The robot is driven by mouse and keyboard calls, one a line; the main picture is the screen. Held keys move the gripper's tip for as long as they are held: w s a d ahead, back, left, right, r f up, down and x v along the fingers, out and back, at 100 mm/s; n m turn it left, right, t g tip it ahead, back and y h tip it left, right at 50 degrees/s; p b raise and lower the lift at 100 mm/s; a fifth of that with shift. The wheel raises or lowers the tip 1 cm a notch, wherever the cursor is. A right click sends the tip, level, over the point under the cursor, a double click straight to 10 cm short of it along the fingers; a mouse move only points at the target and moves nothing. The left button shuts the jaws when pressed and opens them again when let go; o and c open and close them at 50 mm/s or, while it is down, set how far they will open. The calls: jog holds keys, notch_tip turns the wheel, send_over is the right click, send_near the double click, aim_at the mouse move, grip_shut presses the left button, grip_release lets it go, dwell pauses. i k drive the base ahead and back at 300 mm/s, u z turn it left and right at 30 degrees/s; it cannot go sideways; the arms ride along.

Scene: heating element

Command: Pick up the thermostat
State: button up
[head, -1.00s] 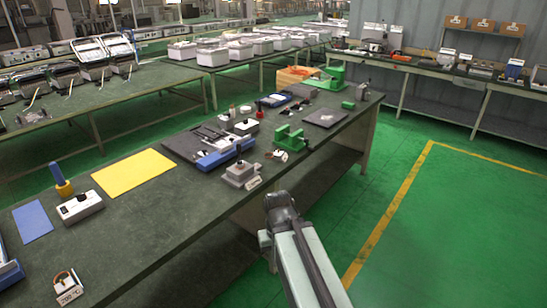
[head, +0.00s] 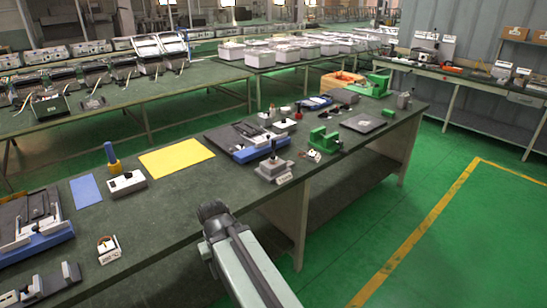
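A small piece with a white tag and a round copper-coloured part (head: 108,249) sits near the front edge of the long dark green table (head: 165,215), at the left. Its tag looks like a temperature mark, so it may be the thermostat. A similar small tagged piece (head: 313,156) lies further along the table, by the green clamp. My gripper (head: 212,210) is at the end of my arm, dark and seen from behind, low in the middle. It appears apart from both pieces. Its fingers are not clear, and I see nothing held in it.
On the table are a white box (head: 126,185), a yellow sheet (head: 176,157), a blue sheet (head: 86,190), a grey block with a knob (head: 273,168), a green clamp (head: 325,140) and blue-edged fixtures (head: 38,220). Green floor (head: 400,225) is open at the right.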

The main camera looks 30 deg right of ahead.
aim_at(312, 155)
jog(key=u, duration=2.8)
jog(key=k, duration=2.3)
jog(key=z, duration=1.85)
jog(key=i, duration=1.05)
